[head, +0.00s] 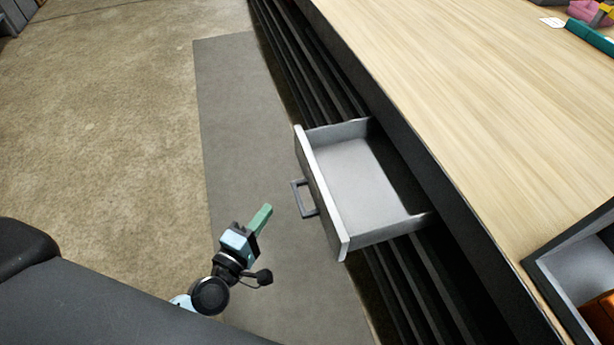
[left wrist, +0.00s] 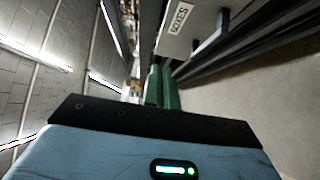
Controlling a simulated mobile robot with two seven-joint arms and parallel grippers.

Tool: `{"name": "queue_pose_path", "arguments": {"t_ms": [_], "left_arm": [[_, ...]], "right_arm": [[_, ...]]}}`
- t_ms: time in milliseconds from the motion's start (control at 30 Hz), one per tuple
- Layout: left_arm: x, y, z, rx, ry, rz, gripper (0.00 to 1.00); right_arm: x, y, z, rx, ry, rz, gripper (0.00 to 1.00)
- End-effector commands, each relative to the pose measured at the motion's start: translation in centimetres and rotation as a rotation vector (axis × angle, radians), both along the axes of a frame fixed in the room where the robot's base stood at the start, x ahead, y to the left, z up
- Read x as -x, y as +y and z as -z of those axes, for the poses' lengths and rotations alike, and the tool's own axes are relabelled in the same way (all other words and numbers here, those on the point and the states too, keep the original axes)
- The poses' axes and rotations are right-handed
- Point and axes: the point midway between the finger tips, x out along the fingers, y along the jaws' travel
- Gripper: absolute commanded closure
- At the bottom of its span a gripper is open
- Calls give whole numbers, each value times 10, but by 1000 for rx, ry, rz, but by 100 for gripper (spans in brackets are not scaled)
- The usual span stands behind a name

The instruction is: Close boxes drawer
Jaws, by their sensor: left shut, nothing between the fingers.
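The boxes drawer (head: 354,174) stands pulled out from under the wooden bench and looks empty inside. Its front (head: 322,193) has a dark bar handle (head: 303,197). In the left wrist view the drawer front shows a white label reading BOXES (left wrist: 180,18) and the handle (left wrist: 211,37). My left gripper (head: 262,216) is shut and empty, with its green fingers together. It is in front of the drawer, lower left of the handle and apart from it. Its fingers also show in the left wrist view (left wrist: 163,86). My right gripper is not in view.
The wooden benchtop (head: 450,75) runs along the right, with a grey open bin (head: 545,262) at its lower right edge. Teal and pink items (head: 588,36) lie at the top right. A grey mat (head: 232,100) covers the floor beside the bench and is clear.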

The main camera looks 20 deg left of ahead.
Motion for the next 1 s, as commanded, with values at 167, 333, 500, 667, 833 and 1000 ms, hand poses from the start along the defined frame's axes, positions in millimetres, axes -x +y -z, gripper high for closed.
{"name": "queue_pose_path", "arguments": {"t_ms": [167, 333, 500, 667, 833, 1000], "left_arm": [[-8, -1, -1, -3, -3, 0, 100], [-32, -7, -2, -2, -4, 1, 100], [-62, -12, -1, -3, -4, 0, 100], [-89, -17, 0, -5, -2, 1, 100], [-108, -33, -1, -1, -1, 2, 100], [-117, -47, -1, -4, -1, 2, 100]], "right_arm": [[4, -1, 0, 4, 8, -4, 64], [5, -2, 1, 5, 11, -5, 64], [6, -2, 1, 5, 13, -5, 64], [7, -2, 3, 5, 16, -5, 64], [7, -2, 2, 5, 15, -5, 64], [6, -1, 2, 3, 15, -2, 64]]}}
